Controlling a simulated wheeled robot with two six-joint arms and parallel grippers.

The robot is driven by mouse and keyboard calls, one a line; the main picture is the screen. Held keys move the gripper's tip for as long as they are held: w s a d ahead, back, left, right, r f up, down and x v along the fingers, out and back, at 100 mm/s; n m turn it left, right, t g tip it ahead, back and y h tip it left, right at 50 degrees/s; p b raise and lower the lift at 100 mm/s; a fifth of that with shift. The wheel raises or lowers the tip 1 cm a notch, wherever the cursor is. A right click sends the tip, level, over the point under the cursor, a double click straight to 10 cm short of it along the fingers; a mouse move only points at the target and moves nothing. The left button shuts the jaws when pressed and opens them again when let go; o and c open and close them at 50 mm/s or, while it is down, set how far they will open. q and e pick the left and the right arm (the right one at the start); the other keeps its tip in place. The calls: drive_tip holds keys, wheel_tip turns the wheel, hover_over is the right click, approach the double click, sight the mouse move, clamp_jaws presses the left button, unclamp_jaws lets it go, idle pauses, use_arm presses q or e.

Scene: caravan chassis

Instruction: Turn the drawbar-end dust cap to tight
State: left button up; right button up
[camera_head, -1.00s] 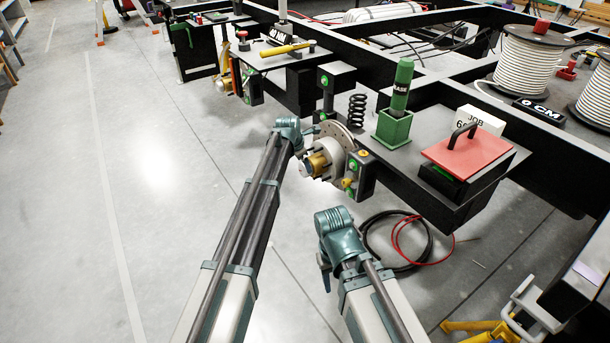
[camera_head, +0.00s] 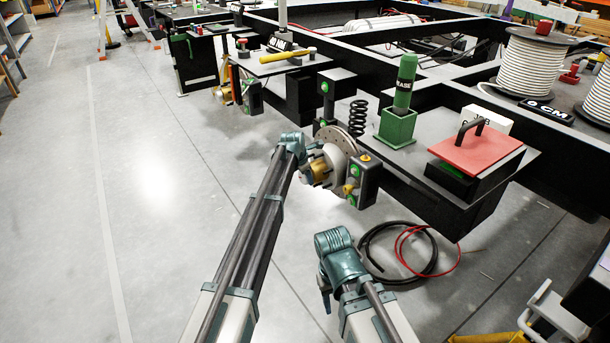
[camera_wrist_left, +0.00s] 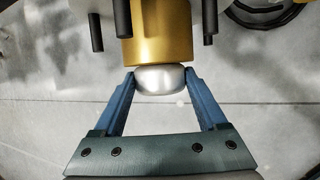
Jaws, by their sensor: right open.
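The dust cap (camera_wrist_left: 160,79) is a silver, rounded cap on the end of a gold hub (camera_wrist_left: 157,30), seen in the left wrist view. My left gripper (camera_wrist_left: 160,82) has its blue fingers on both sides of the cap, seemingly touching it. In the head view the gold hub (camera_head: 319,168) sits in front of a brake disc at the near chassis corner; the cap is hard to make out there. My right gripper (camera_head: 326,292) hangs low in front of the chassis, apart from the hub, its fingers mostly hidden and holding nothing visible.
Dark studs surround the gold hub. Black and red cables (camera_head: 420,250) lie on the floor. The floor at left is clear.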

use_arm(q)
drive_tip(key=c, duration=0.6)
drive_tip(key=shift+s+d+f+t+y+b, duration=0.1)
drive_tip(key=shift+s+f+t+y+b, duration=0.15)
drive_tip(key=shift+t+b, duration=0.2)
drive_tip(key=shift+c, duration=0.2)
drive_tip(key=shift+s+f+m+t+y+b, duration=0.15)
drive_tip(key=shift+m+t+y+b, duration=0.35)
drive_tip(key=shift+t+b, duration=0.5)
drive_tip(key=t+y+b, duration=0.1)
drive_tip(key=b, duration=0.2)
drive_tip(key=shift+d+f+t, duration=0.1)
drive_tip(key=shift+d+t, duration=0.05)
drive_tip(key=shift+t, duration=0.2)
drive_tip(key=shift+m+t+y+b, duration=0.3)
drive_tip(key=shift+t+y+b, duration=0.2)
drive_tip(key=shift+b, duration=0.4)
drive_tip(key=shift+r, duration=0.2)
drive_tip(key=o, duration=1.3)
